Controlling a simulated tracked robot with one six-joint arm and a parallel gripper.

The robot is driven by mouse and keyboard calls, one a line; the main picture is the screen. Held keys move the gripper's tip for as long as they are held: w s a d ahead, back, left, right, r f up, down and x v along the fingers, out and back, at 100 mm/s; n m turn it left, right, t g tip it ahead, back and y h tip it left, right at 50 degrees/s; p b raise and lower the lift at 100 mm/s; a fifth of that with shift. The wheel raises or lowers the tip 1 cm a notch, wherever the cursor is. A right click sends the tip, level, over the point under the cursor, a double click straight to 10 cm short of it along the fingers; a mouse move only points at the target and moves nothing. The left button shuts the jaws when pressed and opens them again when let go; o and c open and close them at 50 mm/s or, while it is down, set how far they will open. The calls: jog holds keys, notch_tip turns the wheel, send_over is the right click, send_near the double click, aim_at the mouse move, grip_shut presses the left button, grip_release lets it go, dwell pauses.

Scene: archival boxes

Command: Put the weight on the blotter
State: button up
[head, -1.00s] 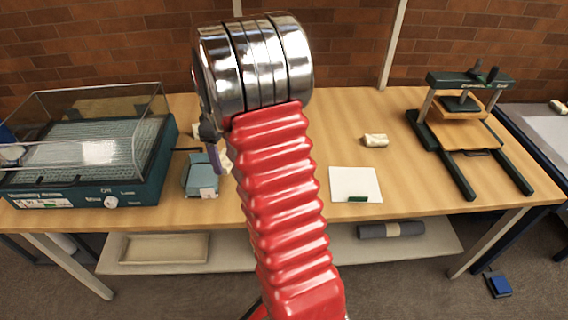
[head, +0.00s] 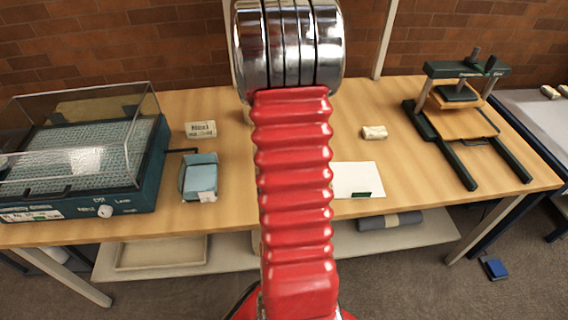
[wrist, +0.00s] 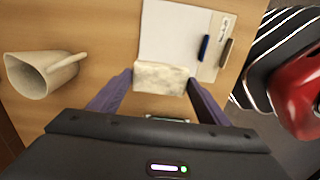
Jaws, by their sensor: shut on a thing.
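My gripper (wrist: 160,92) shows in the wrist view with its purple fingers shut on a pale, mottled block, which I take as the weight (wrist: 160,77). In the wrist view the block overlaps the lower edge of a white sheet, which I take as the blotter (wrist: 176,35). I cannot tell whether the block touches anything below. A dark blue piece (wrist: 204,48) lies at the sheet's right edge. In the head view the blotter (head: 360,177) lies on the table just right of my red arm, partly hidden by it. The gripper and weight are hidden there behind the arm.
A cream object (head: 374,132) lies behind the blotter. A press (head: 465,110) stands at the right. A blue tray (head: 199,178), a labelled block (head: 201,129) and a clear-lidded machine (head: 85,160) are on the left. The wrist view shows a cream funnel-like piece (wrist: 38,75).

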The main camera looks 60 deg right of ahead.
jog(key=shift+f, duration=3.1)
jog(key=shift+f, duration=1.9)
jog(key=o, duration=1.4)
jog(key=shift+f, duration=0.1)
notch_tip(320, 180, up, 12)
jog(key=shift+r, duration=0.1)
